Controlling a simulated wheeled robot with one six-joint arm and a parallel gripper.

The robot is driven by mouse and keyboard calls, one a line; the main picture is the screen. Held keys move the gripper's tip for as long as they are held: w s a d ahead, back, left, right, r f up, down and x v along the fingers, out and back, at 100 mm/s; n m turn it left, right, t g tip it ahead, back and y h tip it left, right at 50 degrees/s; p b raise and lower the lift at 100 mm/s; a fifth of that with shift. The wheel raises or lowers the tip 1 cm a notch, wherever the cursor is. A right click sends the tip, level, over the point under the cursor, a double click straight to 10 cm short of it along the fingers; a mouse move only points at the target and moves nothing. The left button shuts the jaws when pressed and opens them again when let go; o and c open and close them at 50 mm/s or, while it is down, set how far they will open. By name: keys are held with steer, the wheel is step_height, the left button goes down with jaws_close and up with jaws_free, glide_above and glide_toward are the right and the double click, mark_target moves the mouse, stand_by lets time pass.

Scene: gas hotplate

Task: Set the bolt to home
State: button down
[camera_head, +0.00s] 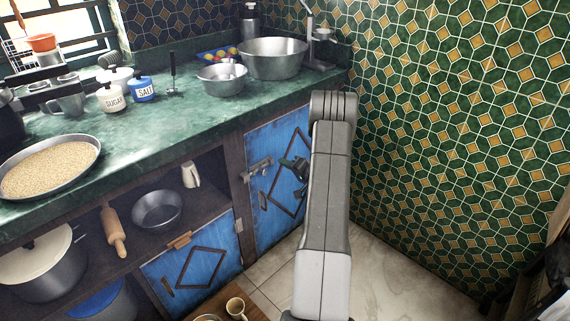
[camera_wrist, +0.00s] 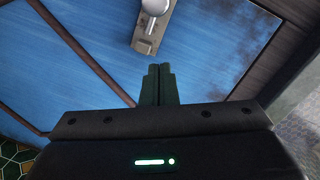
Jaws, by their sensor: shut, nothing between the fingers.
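The metal bolt (camera_head: 257,169) is on the blue cabinet door (camera_head: 278,143), near its left edge by the dark wooden post. In the wrist view a metal fitting with a round knob (camera_wrist: 157,7), which looks like part of the bolt, is at the top edge and partly cut off. My gripper (camera_head: 290,163) is in front of the door, to the right of the bolt. In the wrist view my gripper (camera_wrist: 160,68) is shut and empty, its fingertips below the fitting with a visible gap. How far the fingers are from the door is unclear.
A green counter (camera_head: 150,120) with bowls, jars and a pan of grain (camera_head: 50,168) is above. Open shelves with a rolling pin (camera_head: 113,232) are left. A tiled wall (camera_head: 450,130) stands close on the right. A mug (camera_head: 236,308) is low in front.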

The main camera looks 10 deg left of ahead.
steer(key=p+v, duration=0.1)
steer(key=v, duration=0.7)
steer(key=shift+s+d, duration=0.2)
steer(key=shift+s, duration=0.2)
steer(key=shift+r, duration=0.1)
